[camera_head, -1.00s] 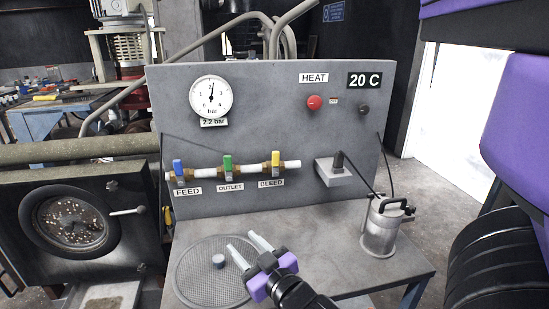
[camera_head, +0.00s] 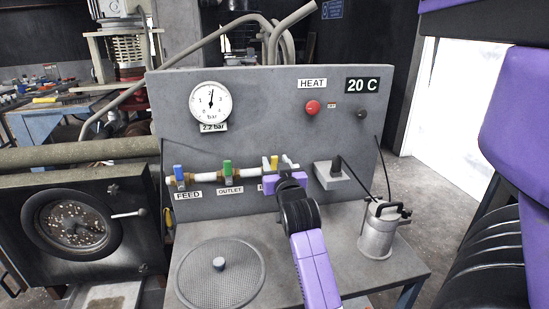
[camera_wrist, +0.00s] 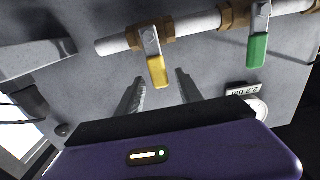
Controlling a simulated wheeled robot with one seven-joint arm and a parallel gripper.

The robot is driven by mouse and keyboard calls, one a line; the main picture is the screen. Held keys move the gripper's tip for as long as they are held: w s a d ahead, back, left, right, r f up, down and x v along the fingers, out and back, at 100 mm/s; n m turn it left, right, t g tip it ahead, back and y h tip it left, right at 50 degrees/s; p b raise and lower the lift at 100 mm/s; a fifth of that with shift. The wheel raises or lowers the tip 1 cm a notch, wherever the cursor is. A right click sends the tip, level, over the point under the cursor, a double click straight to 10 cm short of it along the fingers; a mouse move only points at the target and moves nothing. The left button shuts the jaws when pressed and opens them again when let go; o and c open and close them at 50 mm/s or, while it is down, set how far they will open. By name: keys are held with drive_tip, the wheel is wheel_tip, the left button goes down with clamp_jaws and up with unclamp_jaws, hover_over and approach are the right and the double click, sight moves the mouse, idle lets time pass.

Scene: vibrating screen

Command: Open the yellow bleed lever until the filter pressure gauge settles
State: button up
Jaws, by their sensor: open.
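The yellow bleed lever (camera_head: 274,162) stands upright on its valve on the panel's pipe, partly hidden by my gripper in the head view. In the wrist view the yellow lever (camera_wrist: 158,71) lies between and just beyond the tips of my gripper (camera_wrist: 160,85). My gripper (camera_head: 283,165) is open in front of the bleed valve and holds nothing; I cannot tell whether a finger touches the lever. The round pressure gauge (camera_head: 211,101) has its needle near straight up, and the label below it (camera_head: 213,127) reads 2.2 bar. The BLEED label is mostly hidden.
The blue feed lever (camera_head: 178,172) and green outlet lever (camera_head: 227,168) stand to the left on the same pipe. A grey box (camera_head: 331,176) with a cable sticks out to the right. A round mesh screen (camera_head: 222,285) and metal canister (camera_head: 379,235) are on the bench.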

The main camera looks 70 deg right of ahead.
drive_tip(key=shift+x, duration=1.05)
clamp_jaws()
idle(0.7)
